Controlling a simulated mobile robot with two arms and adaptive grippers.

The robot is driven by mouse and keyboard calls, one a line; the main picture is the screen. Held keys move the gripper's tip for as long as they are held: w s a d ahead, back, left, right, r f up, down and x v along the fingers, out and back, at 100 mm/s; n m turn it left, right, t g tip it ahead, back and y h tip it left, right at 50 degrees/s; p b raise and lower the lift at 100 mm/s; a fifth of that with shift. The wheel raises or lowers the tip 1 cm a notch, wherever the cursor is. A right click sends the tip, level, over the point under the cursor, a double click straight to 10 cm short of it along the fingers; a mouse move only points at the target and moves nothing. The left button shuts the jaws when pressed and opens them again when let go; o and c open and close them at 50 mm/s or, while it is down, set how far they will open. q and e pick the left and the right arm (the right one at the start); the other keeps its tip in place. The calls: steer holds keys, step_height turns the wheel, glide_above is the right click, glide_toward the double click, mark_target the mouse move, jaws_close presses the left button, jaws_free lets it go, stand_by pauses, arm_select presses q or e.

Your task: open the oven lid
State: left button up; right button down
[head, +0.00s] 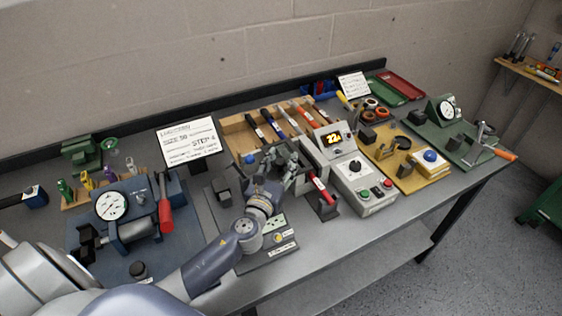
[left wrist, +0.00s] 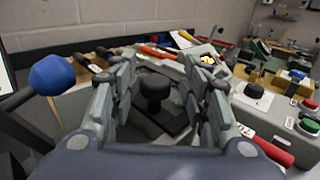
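The oven appears to be the grey box (head: 314,153) at the middle of the bench, with a lit display (head: 333,138) beside it. In the left wrist view, a dark lid (left wrist: 172,122) with a black knob (left wrist: 155,88) lies ahead, looking closed. My left gripper (head: 283,160) is over this spot and hides most of the lid in the head view. In the left wrist view its fingers (left wrist: 158,95) are open, one on each side of the knob, with visible gaps. My right gripper is not in view.
A lever with a blue ball (left wrist: 52,75) stands left of my left fingers. A control box (head: 364,184) with red and green buttons and a red-handled tool (head: 321,190) are close on the right. A dial fixture (head: 112,206) stands left.

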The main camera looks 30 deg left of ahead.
arm_select(q)
steer(key=shift+a, duration=0.1)
steer(key=shift+s, duration=0.25)
steer(key=s, duration=0.3)
steer(key=s+d, duration=0.1)
steer(key=s, duration=0.3)
steer(key=s+d, duration=0.1)
steer(key=s, duration=0.3)
steer(key=shift+s, duration=0.2)
